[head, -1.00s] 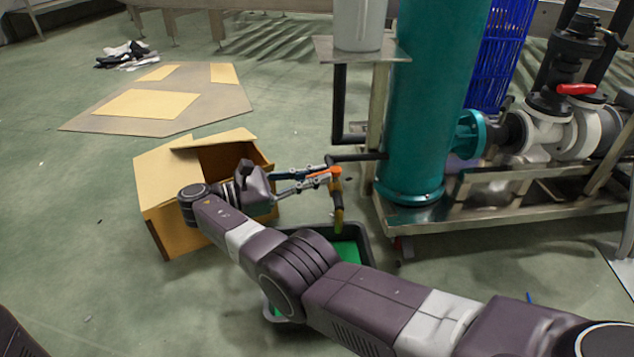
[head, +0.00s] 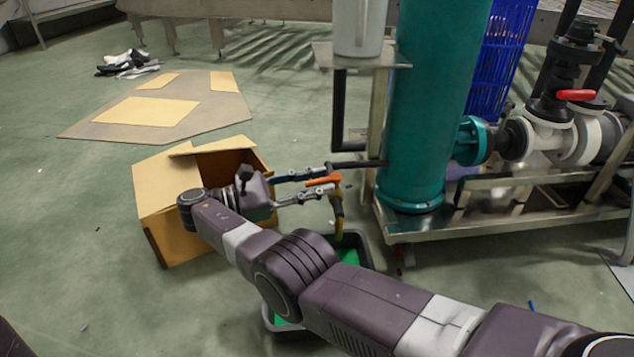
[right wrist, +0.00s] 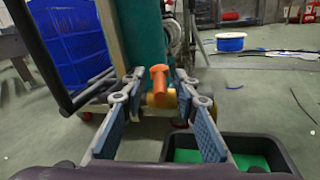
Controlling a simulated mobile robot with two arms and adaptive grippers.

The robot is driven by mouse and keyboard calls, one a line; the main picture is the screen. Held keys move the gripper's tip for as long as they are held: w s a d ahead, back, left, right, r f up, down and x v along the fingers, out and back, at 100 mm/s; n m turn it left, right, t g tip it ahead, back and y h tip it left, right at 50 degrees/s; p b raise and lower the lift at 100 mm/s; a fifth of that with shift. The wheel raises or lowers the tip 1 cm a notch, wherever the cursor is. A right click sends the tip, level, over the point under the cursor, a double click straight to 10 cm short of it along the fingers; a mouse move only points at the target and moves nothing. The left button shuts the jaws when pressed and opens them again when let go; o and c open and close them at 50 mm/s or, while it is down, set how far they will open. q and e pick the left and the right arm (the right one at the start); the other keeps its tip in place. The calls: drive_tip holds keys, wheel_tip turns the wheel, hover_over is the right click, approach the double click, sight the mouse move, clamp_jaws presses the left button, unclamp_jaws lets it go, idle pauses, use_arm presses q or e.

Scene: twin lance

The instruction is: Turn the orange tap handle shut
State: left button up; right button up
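The orange tap handle (head: 322,181) sits on a yellowish tap at the end of a dark pipe (head: 358,164) from the teal tank. In the right wrist view the handle (right wrist: 158,78) points toward the camera, between my fingers. My right gripper (head: 329,176) is open, with one finger on each side of the handle. In the right wrist view there are visible gaps between the handle and the finger pads of the gripper (right wrist: 159,88). The tap's spout hangs down over a dark tray (head: 357,240) with a green inside. My left gripper is not in view.
An open cardboard box (head: 165,215) stands on the floor behind my right wrist. The teal tank (head: 425,100) on its metal frame stands to the right, with a red-handled valve (head: 575,95) further right. A blue crate (right wrist: 72,45) is at left in the wrist view.

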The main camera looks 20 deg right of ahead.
drive_tip(key=shift+a+r, duration=0.1)
drive_tip(key=shift+w+a+r, duration=0.1)
drive_tip(key=shift+r, duration=0.9)
wheel_tip(320, 180, up, 8)
drive_tip(key=shift+f, duration=0.1)
